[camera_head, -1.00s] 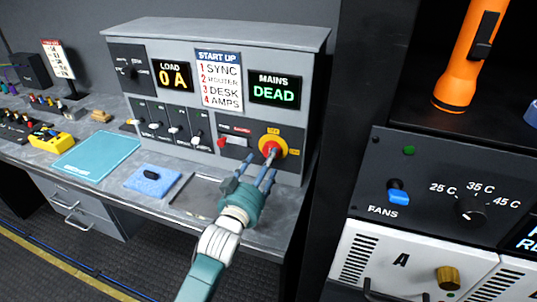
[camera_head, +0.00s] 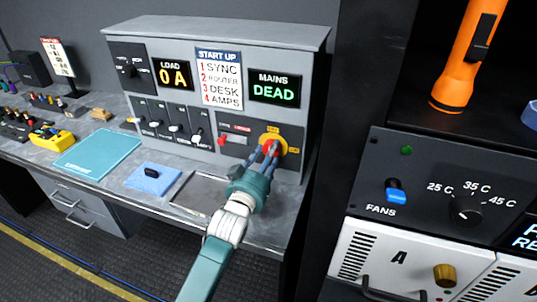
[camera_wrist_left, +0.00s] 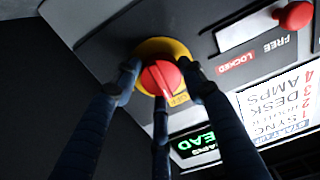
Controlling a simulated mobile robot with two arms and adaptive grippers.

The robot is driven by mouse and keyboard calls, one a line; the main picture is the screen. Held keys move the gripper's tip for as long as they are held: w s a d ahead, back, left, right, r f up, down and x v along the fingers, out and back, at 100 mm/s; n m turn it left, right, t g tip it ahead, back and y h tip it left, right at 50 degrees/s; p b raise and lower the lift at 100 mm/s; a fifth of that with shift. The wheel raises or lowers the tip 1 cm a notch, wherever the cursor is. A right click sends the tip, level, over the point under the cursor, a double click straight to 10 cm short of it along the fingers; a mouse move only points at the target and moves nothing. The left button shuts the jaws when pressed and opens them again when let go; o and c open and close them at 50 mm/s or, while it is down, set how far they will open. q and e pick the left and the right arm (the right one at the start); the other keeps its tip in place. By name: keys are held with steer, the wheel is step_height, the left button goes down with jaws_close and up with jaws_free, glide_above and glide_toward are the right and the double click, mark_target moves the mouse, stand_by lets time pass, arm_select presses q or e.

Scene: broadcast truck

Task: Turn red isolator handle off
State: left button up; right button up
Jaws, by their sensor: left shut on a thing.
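The red isolator handle (camera_head: 269,147) sits on a yellow round plate (camera_head: 281,139) at the lower right of the grey panel. In the left wrist view the red handle (camera_wrist_left: 159,78) shows between my fingers, with its yellow plate (camera_wrist_left: 160,50) around it. My left gripper (camera_head: 271,152) is at the handle, its blue fingers shut on it from several sides. The left gripper (camera_wrist_left: 160,80) also fills the lower left wrist view. The fingers partly hide the handle. My right gripper is in neither view.
A red knob (camera_head: 222,141) with a FREE/LOCKED label is left of the handle. The MAINS display (camera_head: 274,89) reads DEAD and the LOAD display (camera_head: 173,75) reads 0 A. A blue pad (camera_head: 153,179) lies on the desk. A dark rack (camera_head: 440,180) stands at right.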

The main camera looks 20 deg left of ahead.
arm_select(q)
steer(key=shift+f+n, duration=0.2)
steer(key=shift+n, duration=0.3)
steer(key=o, duration=1.2)
steer(key=shift+c, duration=0.2)
steer(key=shift+s, duration=0.1)
steer(key=s, duration=1.2)
steer(key=shift+a, duration=0.25)
steer(key=shift+w, duration=0.1)
